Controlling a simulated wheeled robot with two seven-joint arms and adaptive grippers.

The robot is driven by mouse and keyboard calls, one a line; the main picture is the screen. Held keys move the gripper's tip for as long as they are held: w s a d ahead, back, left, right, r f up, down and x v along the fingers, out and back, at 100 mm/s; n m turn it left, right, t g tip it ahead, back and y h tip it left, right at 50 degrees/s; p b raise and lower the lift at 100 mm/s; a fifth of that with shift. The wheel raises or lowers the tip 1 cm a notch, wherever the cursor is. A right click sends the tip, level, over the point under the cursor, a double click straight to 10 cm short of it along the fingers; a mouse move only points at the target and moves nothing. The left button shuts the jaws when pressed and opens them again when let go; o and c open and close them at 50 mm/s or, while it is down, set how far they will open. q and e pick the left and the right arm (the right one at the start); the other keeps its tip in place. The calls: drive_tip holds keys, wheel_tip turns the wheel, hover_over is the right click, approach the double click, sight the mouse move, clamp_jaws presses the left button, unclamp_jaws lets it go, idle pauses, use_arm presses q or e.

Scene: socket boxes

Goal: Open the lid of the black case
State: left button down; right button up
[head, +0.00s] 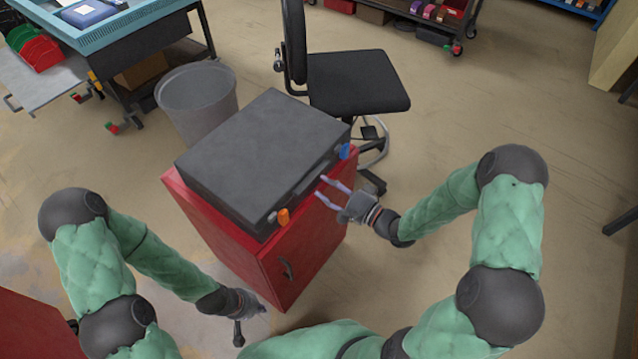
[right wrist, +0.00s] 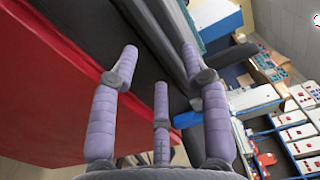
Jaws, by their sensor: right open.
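The black case (head: 262,150) lies flat on the red cabinet (head: 300,262) in the head view, its lid down. An orange latch (head: 283,216) and a blue latch (head: 344,152) sit near the two ends of its front edge. My right gripper (head: 321,188) is at the case's front edge, between the latches. Its fingers are spread and hold nothing; they also show apart in the right wrist view (right wrist: 159,58). I cannot tell whether a fingertip touches the case. My left gripper (head: 245,315) hangs low, left of the cabinet's front; its finger state is unclear.
A grey bin (head: 197,100) stands behind and left of the cabinet. A black chair (head: 357,82) stands close behind and right. A blue workbench (head: 120,30) is at the back left. Floor to the right of the cabinet is mostly clear.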

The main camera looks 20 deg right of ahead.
drive_tip(key=shift+b+x, duration=0.4)
drive_tip(key=shift+x, duration=1.3)
drive_tip(key=shift+c, duration=0.2)
clamp_jaws()
